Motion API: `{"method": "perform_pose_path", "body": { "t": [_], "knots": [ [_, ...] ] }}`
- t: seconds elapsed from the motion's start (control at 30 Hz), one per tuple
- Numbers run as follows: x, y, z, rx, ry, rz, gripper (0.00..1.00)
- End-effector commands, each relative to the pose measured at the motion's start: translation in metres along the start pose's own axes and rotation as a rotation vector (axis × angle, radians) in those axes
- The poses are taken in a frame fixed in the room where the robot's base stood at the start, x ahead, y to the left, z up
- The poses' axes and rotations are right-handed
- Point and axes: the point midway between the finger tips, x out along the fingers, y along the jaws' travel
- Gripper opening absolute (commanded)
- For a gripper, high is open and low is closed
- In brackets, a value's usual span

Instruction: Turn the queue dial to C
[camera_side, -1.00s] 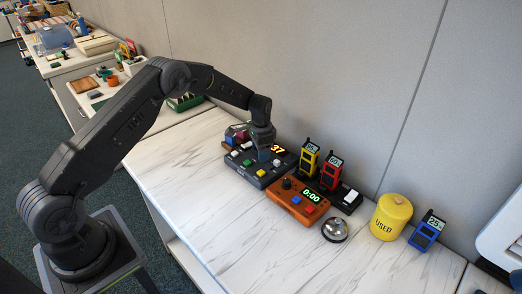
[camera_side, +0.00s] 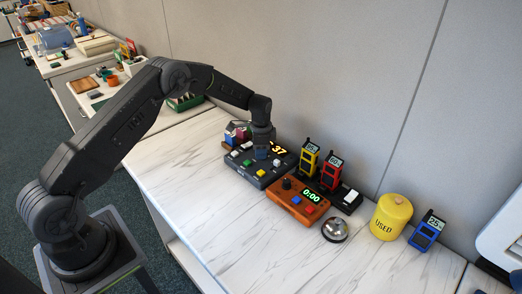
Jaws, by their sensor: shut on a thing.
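The dark queue console (camera_side: 245,173) lies near the back of the white marbled worktop, with several coloured buttons and a lit orange 37 on its display (camera_side: 280,150). My gripper (camera_side: 262,153) points down onto the middle of this console and is shut on what appears to be the queue dial. The fingers hide the dial, so its pointer and letter marks cannot be read.
An orange timer box (camera_side: 297,201) reading 0:00 stands in front. Yellow (camera_side: 309,158) and red (camera_side: 330,172) handsets stand in a dark charger. A steel bell (camera_side: 335,229), yellow USED canister (camera_side: 391,217) and blue handset (camera_side: 427,232) are to the right. The front worktop is clear.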

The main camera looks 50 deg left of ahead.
Motion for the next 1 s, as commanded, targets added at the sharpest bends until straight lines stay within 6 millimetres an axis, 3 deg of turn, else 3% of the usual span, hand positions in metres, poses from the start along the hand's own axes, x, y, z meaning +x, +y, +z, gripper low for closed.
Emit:
{"method": "perform_pose_path", "body": {
  "t": [0.4, 0.43, 0.67, 1.0],
  "knots": [
    [-0.0002, 0.0001, 0.0, 0.072, -0.001, 0.0, 0.07],
    [-0.0002, 0.0001, 0.0, 0.072, -0.001, 0.0, 0.31],
    [-0.0001, 0.0001, 0.0, 0.07, 0.0, 0.0, 0.53],
    [-0.0049, -0.0004, -0.0003, 0.068, 0.001, -0.001, 0.56]
  ]
}}
